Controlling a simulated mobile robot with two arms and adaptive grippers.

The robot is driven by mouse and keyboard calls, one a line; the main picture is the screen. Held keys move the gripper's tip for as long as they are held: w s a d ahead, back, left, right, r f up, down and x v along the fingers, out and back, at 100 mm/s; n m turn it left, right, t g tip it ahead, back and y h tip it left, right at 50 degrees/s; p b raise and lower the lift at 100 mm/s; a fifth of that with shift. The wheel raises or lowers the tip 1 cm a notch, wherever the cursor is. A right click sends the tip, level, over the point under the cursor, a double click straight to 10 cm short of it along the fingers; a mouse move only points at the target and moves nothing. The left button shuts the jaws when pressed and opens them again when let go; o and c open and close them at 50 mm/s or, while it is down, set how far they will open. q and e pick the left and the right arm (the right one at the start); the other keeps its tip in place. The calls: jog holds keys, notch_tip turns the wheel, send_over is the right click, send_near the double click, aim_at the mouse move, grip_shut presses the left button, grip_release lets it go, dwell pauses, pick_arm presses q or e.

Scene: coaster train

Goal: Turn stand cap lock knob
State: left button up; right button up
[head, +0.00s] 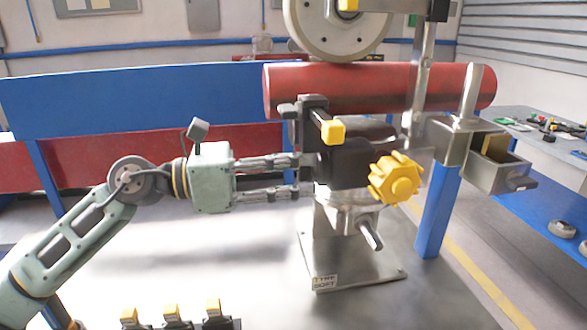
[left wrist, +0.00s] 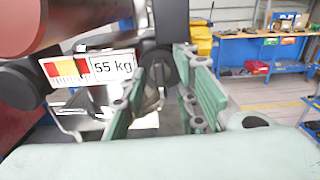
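A metal stand (head: 345,250) with a black clamp-like head (head: 345,165) stands on the grey table. A large yellow lobed knob (head: 397,180) sits on the head's right side. A smaller yellow block (head: 333,132) is on its upper front. My left gripper (head: 303,175) reaches in from the left, its two fingers apart, tips close to the head's left side. In the left wrist view a dark round part (left wrist: 158,65) shows between the green fingers. I cannot tell whether they touch it. My right gripper is not in view.
A red cylinder (head: 375,88) lies behind and above the head, with a pale wheel (head: 337,22) over it. A metal box fixture (head: 490,160) is at right on a blue post (head: 437,212). Small yellow-topped parts (head: 171,312) stand at the front. The table's left middle is clear.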

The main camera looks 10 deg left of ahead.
pick_arm(q)
jog(key=v, duration=0.7)
jog(key=shift+a, duration=0.25)
jog(key=shift+s, duration=0.1)
